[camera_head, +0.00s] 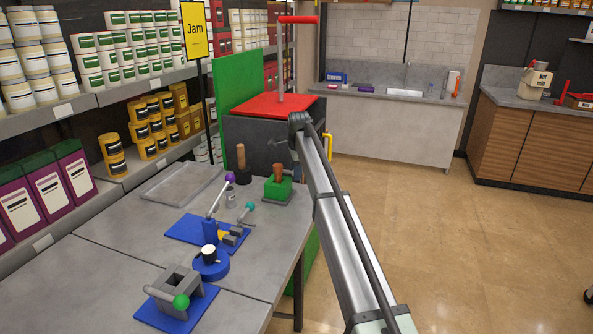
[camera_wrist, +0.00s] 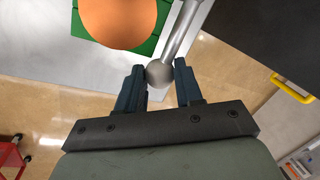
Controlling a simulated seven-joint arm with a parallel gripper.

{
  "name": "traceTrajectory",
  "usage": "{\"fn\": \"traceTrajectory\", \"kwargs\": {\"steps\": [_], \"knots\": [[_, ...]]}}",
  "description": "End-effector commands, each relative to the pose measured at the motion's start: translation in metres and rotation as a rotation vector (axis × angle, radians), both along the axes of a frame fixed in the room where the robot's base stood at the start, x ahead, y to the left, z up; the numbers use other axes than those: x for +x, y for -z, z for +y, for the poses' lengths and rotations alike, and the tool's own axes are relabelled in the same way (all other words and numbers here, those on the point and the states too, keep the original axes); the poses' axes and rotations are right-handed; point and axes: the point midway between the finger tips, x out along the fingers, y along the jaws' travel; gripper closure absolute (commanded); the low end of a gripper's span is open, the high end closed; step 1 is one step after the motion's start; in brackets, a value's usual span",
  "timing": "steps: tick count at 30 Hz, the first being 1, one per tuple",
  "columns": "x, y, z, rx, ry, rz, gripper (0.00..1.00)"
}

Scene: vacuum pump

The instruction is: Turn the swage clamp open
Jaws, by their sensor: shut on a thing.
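My gripper (camera_wrist: 160,70) has its two dark fingers on either side of a grey ball knob (camera_wrist: 159,74) at the end of a metal lever (camera_wrist: 183,28). It is shut on this knob. The lever runs up and slightly right out of the wrist view, so its pivot and clamp body are out of sight there. A green block (camera_wrist: 149,45) with an orange rounded handle (camera_wrist: 118,20) lies just up and left of the knob. In the head view, the green block (camera_head: 286,184) with its brown handle stands near the table's right edge, below the end of my arm.
The grey table (camera_head: 105,262) also holds a blue plate with a purple-knobbed lever (camera_head: 230,178), a teal-knobbed lever (camera_head: 250,206) and a grey fixture with a green knob (camera_head: 181,301). A dark cabinet with a red top (camera_head: 280,105) stands behind. Open floor lies right.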

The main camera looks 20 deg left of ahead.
Motion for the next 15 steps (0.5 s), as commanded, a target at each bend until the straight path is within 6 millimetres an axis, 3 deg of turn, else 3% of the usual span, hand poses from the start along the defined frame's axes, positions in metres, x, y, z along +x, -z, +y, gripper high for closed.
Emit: {"fn": "traceTrajectory", "kwargs": {"steps": [10, 11, 15], "knots": [[-0.0049, 0.0016, 0.0002, -0.002, -0.001, 0.009, 1.0], [-0.0049, 0.0016, 0.0003, -0.002, -0.001, 0.009, 0.63], [-0.0043, 0.0012, 0.0009, -0.001, -0.001, 0.008, 0.49]]}}
